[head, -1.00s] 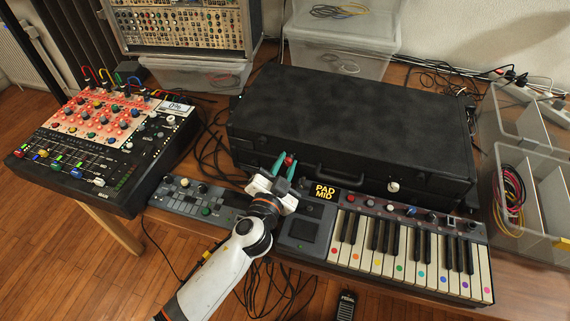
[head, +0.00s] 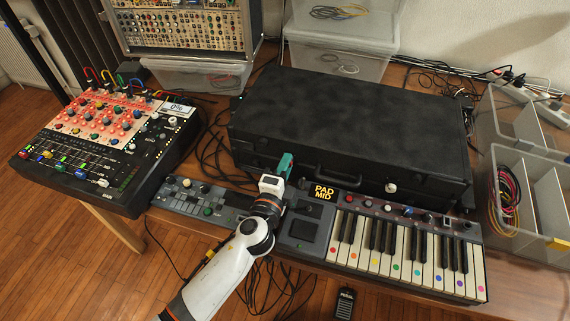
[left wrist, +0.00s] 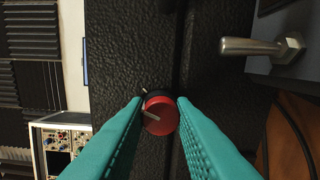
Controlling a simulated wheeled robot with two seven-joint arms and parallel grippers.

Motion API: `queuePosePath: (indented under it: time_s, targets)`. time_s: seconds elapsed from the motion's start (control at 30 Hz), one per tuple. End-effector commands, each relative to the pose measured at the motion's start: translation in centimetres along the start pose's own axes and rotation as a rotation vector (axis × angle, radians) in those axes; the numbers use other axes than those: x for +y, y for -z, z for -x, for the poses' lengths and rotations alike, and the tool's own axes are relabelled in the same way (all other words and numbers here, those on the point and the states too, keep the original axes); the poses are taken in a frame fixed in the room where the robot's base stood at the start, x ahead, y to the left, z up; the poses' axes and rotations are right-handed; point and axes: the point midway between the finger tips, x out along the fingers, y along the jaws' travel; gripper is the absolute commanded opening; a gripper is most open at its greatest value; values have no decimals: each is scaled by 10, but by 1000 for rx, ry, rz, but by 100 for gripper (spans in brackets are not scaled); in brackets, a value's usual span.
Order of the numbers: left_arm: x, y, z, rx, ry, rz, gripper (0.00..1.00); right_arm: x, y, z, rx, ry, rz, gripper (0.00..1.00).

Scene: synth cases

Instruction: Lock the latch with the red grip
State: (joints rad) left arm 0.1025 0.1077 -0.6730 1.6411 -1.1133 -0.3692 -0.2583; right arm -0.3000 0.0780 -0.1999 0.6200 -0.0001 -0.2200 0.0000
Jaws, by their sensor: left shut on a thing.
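A black case (head: 345,115) lies flat on the table behind the keyboard, lid down. The red grip (left wrist: 160,116) is a round knob with a pale pointer mark, on the case's front near the seam. It sits between the teal fingers of my left gripper (head: 284,163). The gripper is shut on it; the fingers hide it in the head view. In the left wrist view the fingertips (left wrist: 160,112) flank the knob on both sides. A second latch with a white grip (head: 391,187) is on the case front at right. My right gripper is out of view.
A keyboard (head: 400,250) and a small control panel (head: 200,200) lie close in front of the case. A mixer (head: 110,140) stands at left, a clear divided bin (head: 545,200) at right. Loose cables (head: 210,145) lie beside the case.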

Motion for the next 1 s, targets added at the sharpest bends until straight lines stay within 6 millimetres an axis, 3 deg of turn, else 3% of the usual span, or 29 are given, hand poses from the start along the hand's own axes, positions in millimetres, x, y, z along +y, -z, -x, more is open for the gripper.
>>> queuePosePath:
  time_s: [0.5, 1.0]
  targets:
    - [0, -1, 0, 11, 6, -346, 0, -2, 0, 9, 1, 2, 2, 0]
    - [-1, -1, 0, 13, 7, -413, 0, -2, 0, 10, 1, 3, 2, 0]
